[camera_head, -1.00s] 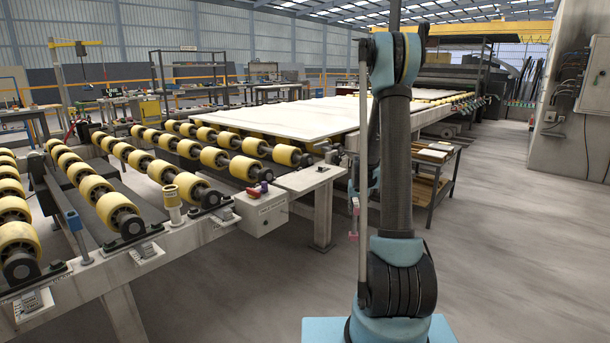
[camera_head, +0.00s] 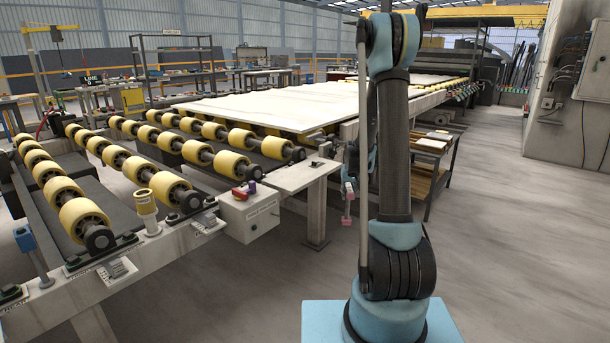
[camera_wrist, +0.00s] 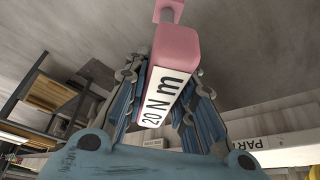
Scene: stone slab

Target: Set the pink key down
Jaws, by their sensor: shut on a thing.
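The pink key (camera_wrist: 178,50) is a pink block with a white side label reading "20 N m" and a narrower neck leading to another pink piece at the top of the wrist view. My gripper (camera_wrist: 168,85) is shut on it, with one blue-grey finger on each side. In the head view a small pink part of the key (camera_head: 347,190) shows just left of my arm, in the air beside the conveyor's end. My gripper is mostly hidden behind my arm there.
A roller conveyor (camera_head: 165,185) with yellow rollers fills the left. A white control box (camera_head: 249,215) hangs at its edge beside a pale flat ledge (camera_head: 300,176). A large pale slab (camera_head: 275,103) lies behind. A shelved stand (camera_head: 432,165) is right of my arm. Floor at right is clear.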

